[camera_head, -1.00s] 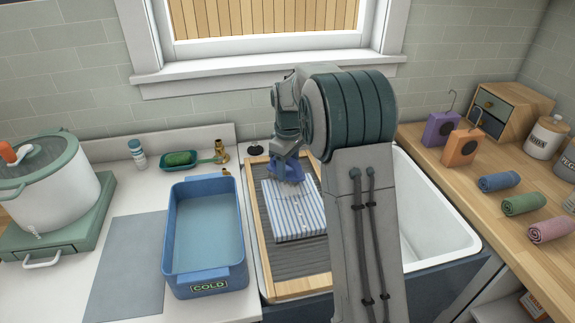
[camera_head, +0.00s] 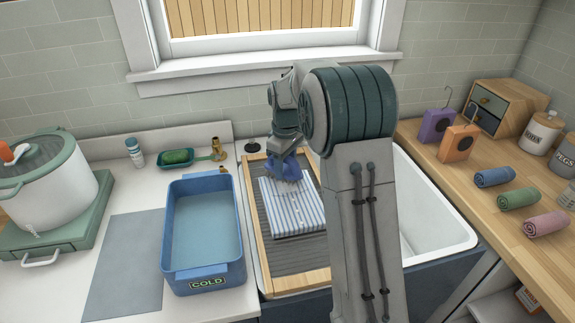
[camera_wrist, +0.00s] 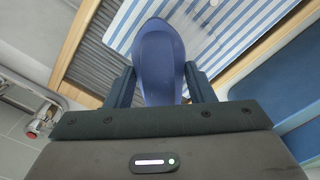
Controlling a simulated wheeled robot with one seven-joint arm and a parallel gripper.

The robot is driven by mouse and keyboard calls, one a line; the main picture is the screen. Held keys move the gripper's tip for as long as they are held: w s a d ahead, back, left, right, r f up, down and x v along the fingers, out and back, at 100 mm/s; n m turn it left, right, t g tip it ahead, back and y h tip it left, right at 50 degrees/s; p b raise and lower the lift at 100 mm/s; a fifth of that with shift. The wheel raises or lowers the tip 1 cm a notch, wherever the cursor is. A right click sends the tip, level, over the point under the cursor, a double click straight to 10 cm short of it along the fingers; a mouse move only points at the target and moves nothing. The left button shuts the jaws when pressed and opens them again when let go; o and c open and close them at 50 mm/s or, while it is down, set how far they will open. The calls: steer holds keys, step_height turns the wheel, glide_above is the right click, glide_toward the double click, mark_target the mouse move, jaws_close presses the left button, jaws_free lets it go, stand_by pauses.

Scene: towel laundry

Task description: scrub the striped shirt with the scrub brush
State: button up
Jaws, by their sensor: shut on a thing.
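The striped shirt (camera_head: 294,208), folded, in blue and white stripes, lies on the wooden-framed washboard (camera_head: 262,232). In the wrist view the striped shirt (camera_wrist: 205,28) shows at the top. My gripper (camera_head: 285,168) is over the far edge of the shirt. It is shut on a blue scrub brush (camera_wrist: 160,62), which sits between the two fingers in the wrist view. The brush also shows dimly under the gripper in the head view.
A blue tub marked COLD (camera_head: 207,275) stands left of the washboard. A white sink basin (camera_head: 440,215) lies to the right, partly behind my arm. A pot (camera_head: 50,195) is at far left. Rolled towels (camera_head: 518,199) lie on the wooden counter. A tap (camera_wrist: 38,122) shows in the wrist view.

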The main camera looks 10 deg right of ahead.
steer(key=shift+w+f, duration=0.25)
steer(key=shift+w, duration=0.25)
steer(key=shift+w+r+p, duration=0.1)
steer(key=shift+r+p, duration=2.2)
steer(key=shift+r, duration=0.8)
steer(key=shift+r+p, duration=1.2)
steer(key=shift+r, duration=0.35)
steer(key=shift+f, duration=0.1)
